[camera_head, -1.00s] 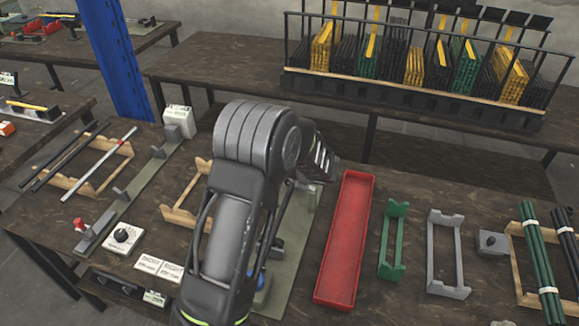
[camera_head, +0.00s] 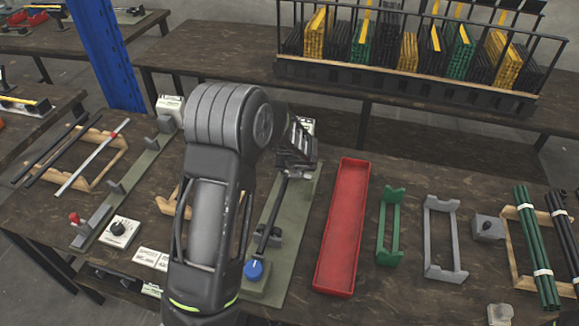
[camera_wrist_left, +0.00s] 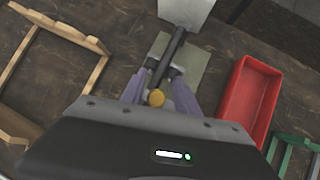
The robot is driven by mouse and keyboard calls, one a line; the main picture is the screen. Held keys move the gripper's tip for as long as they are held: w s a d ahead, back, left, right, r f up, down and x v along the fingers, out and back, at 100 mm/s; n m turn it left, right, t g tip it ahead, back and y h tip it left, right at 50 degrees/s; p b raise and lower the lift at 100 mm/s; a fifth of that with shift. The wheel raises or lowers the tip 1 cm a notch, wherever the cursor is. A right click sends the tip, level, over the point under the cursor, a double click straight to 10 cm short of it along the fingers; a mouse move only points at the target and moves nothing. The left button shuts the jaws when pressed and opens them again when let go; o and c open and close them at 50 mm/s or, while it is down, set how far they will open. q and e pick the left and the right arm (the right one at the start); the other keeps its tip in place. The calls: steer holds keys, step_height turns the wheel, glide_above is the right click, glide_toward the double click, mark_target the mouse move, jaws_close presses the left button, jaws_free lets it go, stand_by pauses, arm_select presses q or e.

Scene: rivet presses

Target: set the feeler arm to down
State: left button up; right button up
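The station with an olive base plate (camera_head: 300,215) stands left of the red tray, partly hidden by my left arm. A dark bar (camera_head: 268,215) runs along it, with a blue dial (camera_head: 253,270) at its near end. In the left wrist view, a dark bar (camera_wrist_left: 170,52) runs toward a white box (camera_wrist_left: 186,12), and a round yellow knob (camera_wrist_left: 156,97) shows at the near end. I cannot tell for certain which part is the feeler arm or its setting. My left gripper (camera_wrist_left: 159,82) is open, its fingers on either side of the knob and bar; contact is unclear. My right gripper is out of view.
The red tray (camera_head: 361,165) lies to the right, followed by a green cradle (camera_head: 383,228) and a grey cradle (camera_head: 429,235). A loaded rack (camera_head: 410,82) stands on the back table.

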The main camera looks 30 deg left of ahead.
arm_select(q)
steer(key=shift+o, duration=0.7)
steer(key=shift+d, duration=0.15)
steer(key=shift+a, duration=0.2)
steer(key=v, duration=0.7)
steer(key=shift+s+d+r, duration=0.2)
steer(key=shift+d+r, duration=0.1)
